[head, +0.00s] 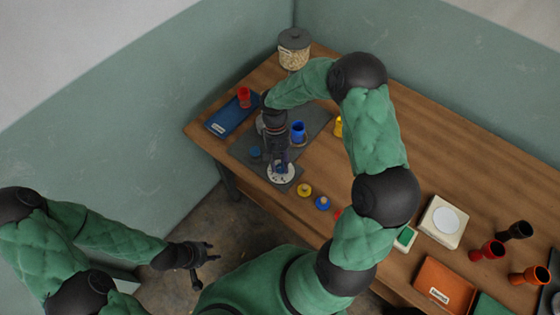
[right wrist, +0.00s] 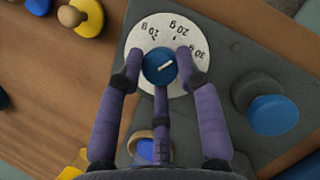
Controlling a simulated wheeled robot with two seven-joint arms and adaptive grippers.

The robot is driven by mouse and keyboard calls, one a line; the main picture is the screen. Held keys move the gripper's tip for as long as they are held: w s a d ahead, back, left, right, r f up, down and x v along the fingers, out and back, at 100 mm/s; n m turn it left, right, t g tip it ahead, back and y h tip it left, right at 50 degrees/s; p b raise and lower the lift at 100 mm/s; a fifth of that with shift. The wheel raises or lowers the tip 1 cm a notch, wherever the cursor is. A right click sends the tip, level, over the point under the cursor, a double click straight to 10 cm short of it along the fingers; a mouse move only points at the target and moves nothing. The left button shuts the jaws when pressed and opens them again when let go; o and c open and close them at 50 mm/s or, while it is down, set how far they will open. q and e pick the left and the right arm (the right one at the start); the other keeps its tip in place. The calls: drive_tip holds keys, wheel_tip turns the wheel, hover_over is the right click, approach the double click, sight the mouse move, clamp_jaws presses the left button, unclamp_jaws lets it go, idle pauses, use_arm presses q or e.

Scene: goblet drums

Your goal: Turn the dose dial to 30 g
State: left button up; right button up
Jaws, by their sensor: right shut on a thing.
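The dose dial (right wrist: 148,28) is a white disc with dark labels; I read 20 g near its top and 30 g at its right. A blue knob (right wrist: 160,68) with a white line stands at its middle. The line slants right and slightly up, roughly toward the 30 g label; exact alignment is hard to tell. My right gripper (right wrist: 161,72) is shut on the knob, its purple fingers around it. In the head view the dial (head: 281,179) lies under my right gripper (head: 280,164). My left gripper (head: 206,262) is open and empty, away from the table.
The dial sits on a grey panel (head: 316,122) with a blue cup (head: 298,130). A blue tray (head: 230,120) holds a red cup (head: 244,95). A lidded jar (head: 294,50) stands at the back corner. Yellow and blue knobbed pieces (head: 304,190) lie near the front edge. A white scale (head: 442,220) stands right.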

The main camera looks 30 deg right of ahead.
drive_tip(key=shift+s+m+y+p, duration=0.25)
drive_tip(key=shift+m+y+p, duration=0.25)
drive_tip(key=shift+m, duration=1.1)
drive_tip(key=o, duration=1.1)
drive_tip(key=shift+a, duration=0.1)
drive_tip(key=shift+w+t, duration=0.1)
drive_tip(key=shift+t, duration=0.2)
drive_tip(key=shift+w+d+r, duration=0.2)
drive_tip(key=shift+r, duration=0.3)
drive_tip(key=v, duration=1.1)
